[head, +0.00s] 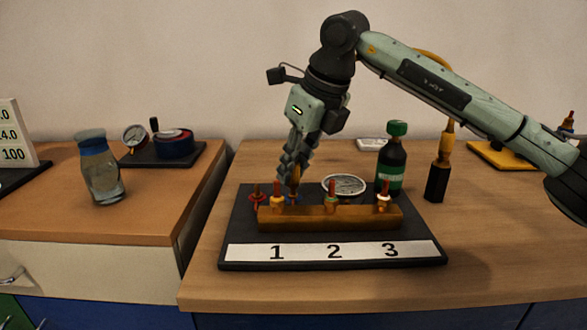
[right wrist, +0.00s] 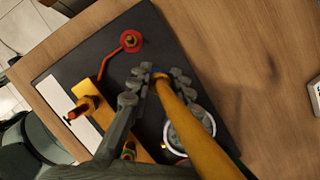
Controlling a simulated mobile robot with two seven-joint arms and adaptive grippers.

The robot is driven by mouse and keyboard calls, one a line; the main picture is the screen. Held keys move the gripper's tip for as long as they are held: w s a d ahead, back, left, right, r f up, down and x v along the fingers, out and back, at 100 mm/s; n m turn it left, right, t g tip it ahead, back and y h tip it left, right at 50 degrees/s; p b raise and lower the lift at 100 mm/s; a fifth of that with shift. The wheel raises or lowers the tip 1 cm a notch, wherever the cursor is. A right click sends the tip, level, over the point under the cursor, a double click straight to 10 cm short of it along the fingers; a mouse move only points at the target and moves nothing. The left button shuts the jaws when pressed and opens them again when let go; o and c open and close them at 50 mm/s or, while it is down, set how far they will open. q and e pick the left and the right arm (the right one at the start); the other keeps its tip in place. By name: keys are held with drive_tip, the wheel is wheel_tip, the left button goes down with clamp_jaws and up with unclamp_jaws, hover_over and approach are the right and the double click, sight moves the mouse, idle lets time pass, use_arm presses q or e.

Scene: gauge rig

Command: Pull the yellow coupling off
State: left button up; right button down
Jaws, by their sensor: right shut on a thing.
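My right gripper (head: 292,182) reaches down behind the left end of the brass manifold (head: 345,219). In the right wrist view its fingers (right wrist: 160,82) are shut around the end of the yellow coupling (right wrist: 195,132), with a bit of blue at the tips. In the head view only a small orange-yellow part of the coupling (head: 295,174) shows between the fingers. Whether it is still seated on a port is hidden. My left gripper is not in view.
The manifold has several small valves above labels 1, 2 and 3 on a black board (head: 232,232). A red valve (head: 257,198) is at its left. A round gauge (head: 343,185), a dark green-capped bottle (head: 391,160) and a black-and-yellow pump (head: 438,178) stand behind and right.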

drive_tip(key=shift+r+p, duration=0.9)
drive_tip(key=shift+r, duration=0.9)
drive_tip(key=shift+d, duration=0.1)
